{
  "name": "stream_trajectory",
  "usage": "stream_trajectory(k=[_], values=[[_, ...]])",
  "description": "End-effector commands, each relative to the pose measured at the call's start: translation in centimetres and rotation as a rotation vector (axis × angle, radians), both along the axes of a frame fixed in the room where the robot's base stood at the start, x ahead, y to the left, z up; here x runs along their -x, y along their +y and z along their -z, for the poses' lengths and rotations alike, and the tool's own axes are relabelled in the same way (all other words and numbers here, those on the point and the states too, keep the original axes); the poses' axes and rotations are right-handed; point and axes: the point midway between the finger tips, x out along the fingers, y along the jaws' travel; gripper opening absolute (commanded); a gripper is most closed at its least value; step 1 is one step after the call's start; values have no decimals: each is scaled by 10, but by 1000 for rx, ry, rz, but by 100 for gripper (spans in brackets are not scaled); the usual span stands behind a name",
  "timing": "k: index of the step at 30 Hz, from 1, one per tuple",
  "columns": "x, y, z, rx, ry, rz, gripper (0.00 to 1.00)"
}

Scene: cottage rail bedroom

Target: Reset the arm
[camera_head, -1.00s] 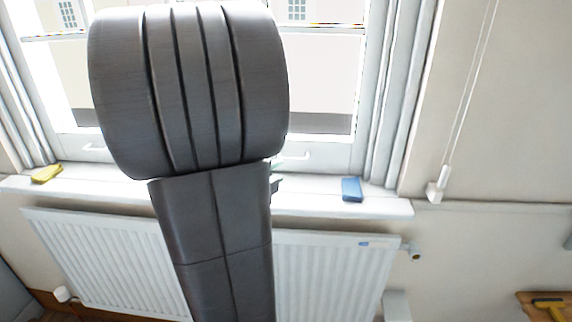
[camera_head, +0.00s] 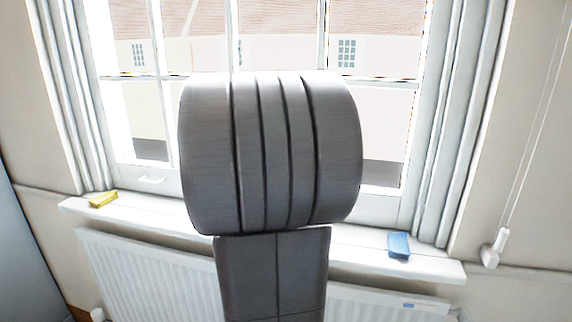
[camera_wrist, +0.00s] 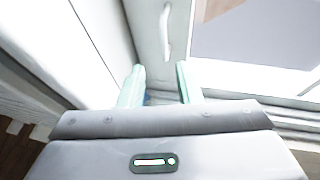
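My gripper (camera_wrist: 160,84) shows in the wrist view with two pale green fingers set apart. No object is clearly held between them. A small patch of blue shows low beside the left finger; I cannot tell what it is. In the head view my dark grey arm fills the middle, in front of the window, and hides the gripper.
A white windowsill (camera_head: 440,266) runs below the window, with a yellow object (camera_head: 103,199) at its left and a blue block (camera_head: 399,245) at its right. A white radiator (camera_head: 130,268) is beneath. A cord with a white pull (camera_head: 495,248) hangs at right.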

Motion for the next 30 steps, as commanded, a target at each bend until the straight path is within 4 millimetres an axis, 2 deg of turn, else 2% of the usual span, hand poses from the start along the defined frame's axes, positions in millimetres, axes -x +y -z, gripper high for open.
stream_trajectory(k=[12,18,21,30], values=[[-63,-53,17,3,-1,3,31],[-85,-70,22,3,-3,2,31],[-83,-68,13,2,-5,0,31],[-83,-68,13,2,-3,0,31]])
